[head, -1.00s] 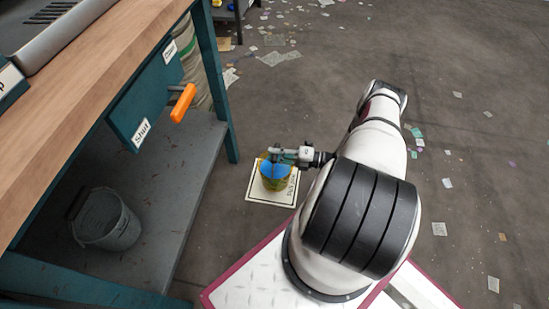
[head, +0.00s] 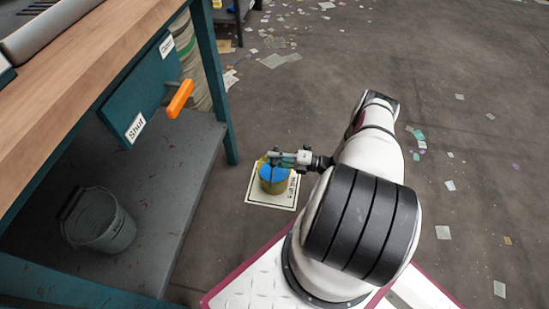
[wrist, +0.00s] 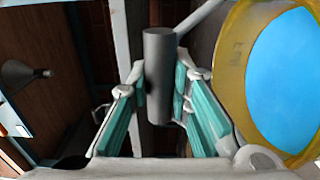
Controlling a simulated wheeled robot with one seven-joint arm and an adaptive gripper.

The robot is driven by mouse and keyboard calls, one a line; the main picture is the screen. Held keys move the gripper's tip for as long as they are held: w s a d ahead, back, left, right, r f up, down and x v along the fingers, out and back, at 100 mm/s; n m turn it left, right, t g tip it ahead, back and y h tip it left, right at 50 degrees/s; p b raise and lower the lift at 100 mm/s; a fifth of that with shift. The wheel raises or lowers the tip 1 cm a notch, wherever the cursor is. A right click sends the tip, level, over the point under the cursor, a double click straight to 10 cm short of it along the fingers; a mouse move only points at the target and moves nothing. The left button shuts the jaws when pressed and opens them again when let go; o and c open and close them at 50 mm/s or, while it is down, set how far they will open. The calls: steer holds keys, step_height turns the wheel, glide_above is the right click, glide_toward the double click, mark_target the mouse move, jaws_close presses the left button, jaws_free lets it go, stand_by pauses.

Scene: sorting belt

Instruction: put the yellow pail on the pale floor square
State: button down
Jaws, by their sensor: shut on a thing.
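The yellow pail (head: 272,185) with blue inside is over the pale floor square (head: 263,202) in the head view. Whether its base touches the square or hangs just above it, I cannot tell. My gripper (head: 279,158) is at the pail's top. In the wrist view my gripper (wrist: 163,88) has its teal-padded fingers shut on a dark grey cylinder (wrist: 159,60), which looks like the grip of the pail's handle. The pail's yellow rim and blue inside (wrist: 290,85) fill the right side there. Part of the square is hidden under the pail.
A workbench (head: 105,62) with an orange handle (head: 180,99) stands on the left. A grey bucket (head: 103,222) sits on its lower shelf. Paper scraps (head: 272,61) litter the floor. The floor behind the square is mostly clear.

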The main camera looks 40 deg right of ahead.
steer(key=shift+f, duration=0.1)
steer(key=c, duration=1.5)
jaws_free()
steer(key=shift+o, duration=0.2)
